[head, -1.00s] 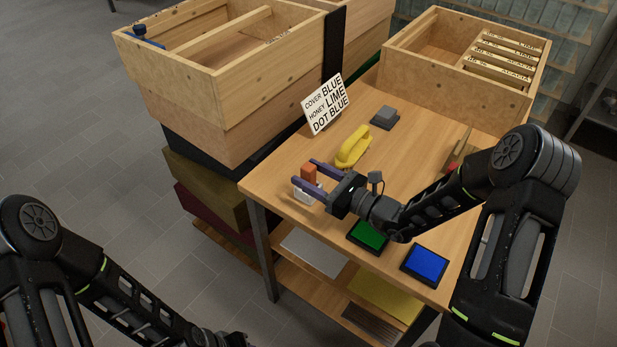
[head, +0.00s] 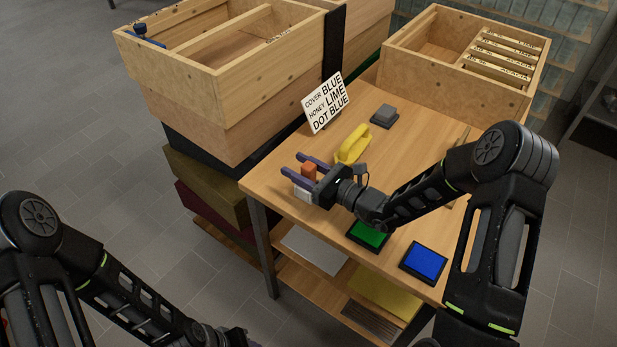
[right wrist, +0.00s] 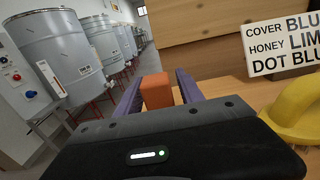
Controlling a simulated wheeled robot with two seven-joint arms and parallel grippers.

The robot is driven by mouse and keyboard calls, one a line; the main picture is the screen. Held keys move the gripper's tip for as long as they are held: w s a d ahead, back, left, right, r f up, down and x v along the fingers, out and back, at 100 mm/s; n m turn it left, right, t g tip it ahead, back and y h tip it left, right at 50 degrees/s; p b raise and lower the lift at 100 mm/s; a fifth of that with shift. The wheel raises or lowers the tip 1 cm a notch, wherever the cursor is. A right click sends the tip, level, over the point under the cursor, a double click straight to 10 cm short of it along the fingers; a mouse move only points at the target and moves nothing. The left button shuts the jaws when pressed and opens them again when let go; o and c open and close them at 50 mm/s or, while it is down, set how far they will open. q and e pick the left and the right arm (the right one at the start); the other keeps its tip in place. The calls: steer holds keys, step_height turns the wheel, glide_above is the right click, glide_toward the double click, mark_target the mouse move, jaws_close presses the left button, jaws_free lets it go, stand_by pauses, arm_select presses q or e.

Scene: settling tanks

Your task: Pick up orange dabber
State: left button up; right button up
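The orange dabber (head: 309,171) stands upright at the table's left edge; its orange block top shows, with a white part below it partly hidden by my gripper. In the right wrist view the orange block (right wrist: 156,91) sits between the two purple fingers. My right gripper (head: 300,168) is open around the dabber, one finger on each side, with a gap visible on the left side in the wrist view. Whether either finger touches it I cannot tell. My left gripper (head: 240,339) is at the bottom edge of the head view, mostly cut off, away from the table.
A yellow-handled tool (head: 352,146) lies close behind the right gripper. A green pad (head: 369,236) and blue pad (head: 424,262) lie near the front.

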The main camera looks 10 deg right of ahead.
jaws_close()
steer(key=shift+r, duration=0.1)
stand_by(0.5)
step_height(320, 180, up, 10)
steer(key=shift+b, duration=0.35)
stand_by(0.6)
